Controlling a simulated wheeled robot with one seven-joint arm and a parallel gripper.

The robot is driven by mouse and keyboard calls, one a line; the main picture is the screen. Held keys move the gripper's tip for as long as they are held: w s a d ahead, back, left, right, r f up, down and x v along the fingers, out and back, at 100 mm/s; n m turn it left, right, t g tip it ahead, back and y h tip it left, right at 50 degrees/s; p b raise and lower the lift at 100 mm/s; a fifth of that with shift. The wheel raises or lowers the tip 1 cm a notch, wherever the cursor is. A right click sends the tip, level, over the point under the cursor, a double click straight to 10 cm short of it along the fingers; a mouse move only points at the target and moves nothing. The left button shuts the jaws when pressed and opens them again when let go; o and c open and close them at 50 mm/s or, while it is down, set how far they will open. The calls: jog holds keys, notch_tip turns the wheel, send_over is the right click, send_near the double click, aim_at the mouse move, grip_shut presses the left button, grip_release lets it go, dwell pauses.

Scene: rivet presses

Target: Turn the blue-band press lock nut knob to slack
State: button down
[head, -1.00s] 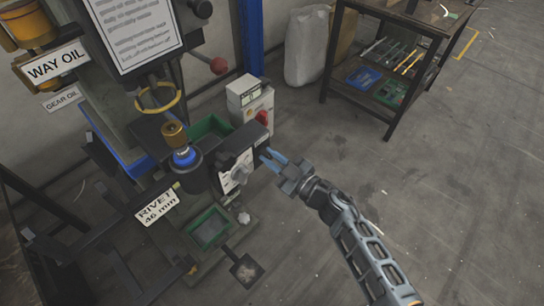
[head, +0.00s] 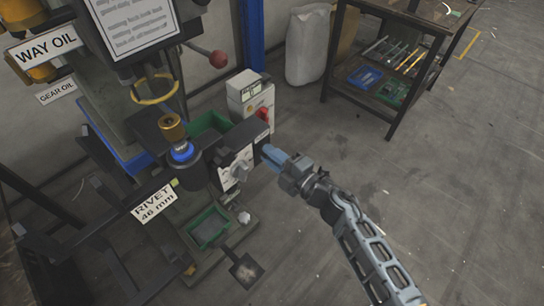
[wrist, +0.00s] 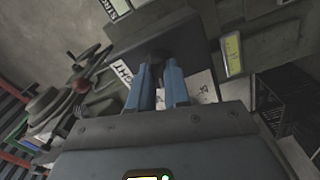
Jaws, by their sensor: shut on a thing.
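The blue-band press (head: 183,152) stands left of centre in the head view, with a blue ring under a brass cap. A dark box (head: 228,148) with a white dial plate projects from it. My gripper (head: 268,157) meets the right end of this box. In the wrist view my blue fingers (wrist: 158,78) are shut on a small dark knob (wrist: 157,57) on the box's face. A partly hidden label ending in "GHT" (wrist: 122,73) lies left of the fingers, and another white label lies right. The knob's turn angle is too dark to tell.
A grey control box (head: 250,98) with a red switch stands just behind. Green trays (head: 209,228) sit by the press. A dark tool table (head: 390,90) and a white sack (head: 306,48) are at the back. The floor on the right is clear.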

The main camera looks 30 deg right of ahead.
jog(key=shift+f+n, duration=0.15)
jog(key=shift+n, duration=0.95)
jog(key=c, duration=1.1)
grip_release()
jog(key=shift+b+v, duration=0.4)
jog(key=shift+v, duration=3.5)
